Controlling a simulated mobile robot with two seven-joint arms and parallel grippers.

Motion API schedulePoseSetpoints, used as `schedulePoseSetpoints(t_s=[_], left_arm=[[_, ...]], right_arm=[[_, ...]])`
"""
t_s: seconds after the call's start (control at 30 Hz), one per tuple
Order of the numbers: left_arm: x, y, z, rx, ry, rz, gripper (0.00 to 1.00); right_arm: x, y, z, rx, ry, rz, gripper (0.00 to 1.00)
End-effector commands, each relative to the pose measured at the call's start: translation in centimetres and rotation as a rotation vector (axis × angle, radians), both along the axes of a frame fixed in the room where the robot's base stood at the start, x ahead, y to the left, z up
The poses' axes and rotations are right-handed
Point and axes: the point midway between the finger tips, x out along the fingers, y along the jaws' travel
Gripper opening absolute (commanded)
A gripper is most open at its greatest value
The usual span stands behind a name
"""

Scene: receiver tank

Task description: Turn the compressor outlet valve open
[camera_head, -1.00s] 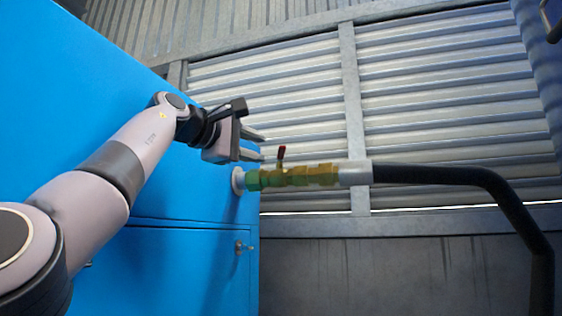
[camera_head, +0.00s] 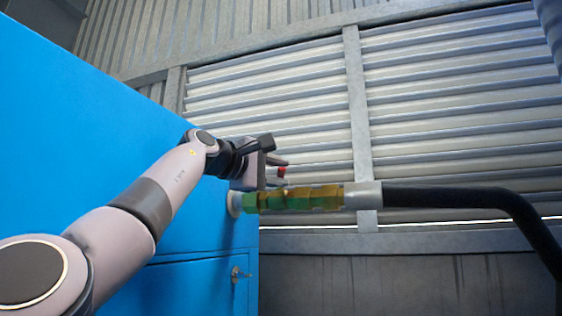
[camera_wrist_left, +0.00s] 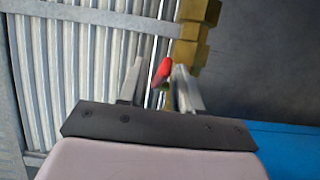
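The compressor outlet valve is a brass and green fitting (camera_head: 300,198) on a pipe from the blue cabinet's side. Its small red handle (camera_head: 282,171) stands up from the body. My left gripper (camera_head: 279,172) is just above the valve body, with its fingers at the handle. In the left wrist view the red handle (camera_wrist_left: 162,72) lies between the two spread fingers of the left gripper (camera_wrist_left: 158,66), nearer the right one. I cannot tell whether either finger touches it. The brass body (camera_wrist_left: 192,40) shows beyond the fingertips. My right gripper is not in view.
A black hose (camera_head: 460,200) runs right from the valve's grey end collar (camera_head: 363,195) and bends down. The blue cabinet (camera_head: 90,110) fills the left, with a small key lock (camera_head: 238,274) below the valve. A corrugated louvred wall (camera_head: 440,100) stands behind.

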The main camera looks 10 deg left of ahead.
Motion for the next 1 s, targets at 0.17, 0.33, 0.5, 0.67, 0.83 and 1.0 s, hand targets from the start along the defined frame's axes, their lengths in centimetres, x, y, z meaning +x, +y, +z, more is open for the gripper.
schedulePoseSetpoints(t_s=[0.17, 0.33, 0.5, 0.67, 0.83, 1.0], left_arm=[[0.88, -0.54, 0.11, 0.000, 0.001, -0.001, 0.34], [1.16, -0.66, -0.09, 0.000, 0.001, -0.001, 0.34], [1.17, -0.66, -0.14, 0.000, 0.001, 0.000, 0.34], [1.16, -0.64, -0.12, 0.000, 0.001, 0.000, 0.01], [1.16, -0.64, -0.13, 0.000, 0.001, 0.000, 0.00], [1.32, -0.99, -0.28, 0.003, 0.003, 0.037, 0.00]], right_arm=[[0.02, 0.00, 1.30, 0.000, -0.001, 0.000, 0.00], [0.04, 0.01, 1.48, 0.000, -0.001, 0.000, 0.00], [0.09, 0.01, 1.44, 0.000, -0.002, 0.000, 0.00], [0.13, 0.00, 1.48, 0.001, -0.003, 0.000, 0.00], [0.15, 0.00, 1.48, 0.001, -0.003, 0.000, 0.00], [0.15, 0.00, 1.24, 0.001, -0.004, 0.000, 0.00]])
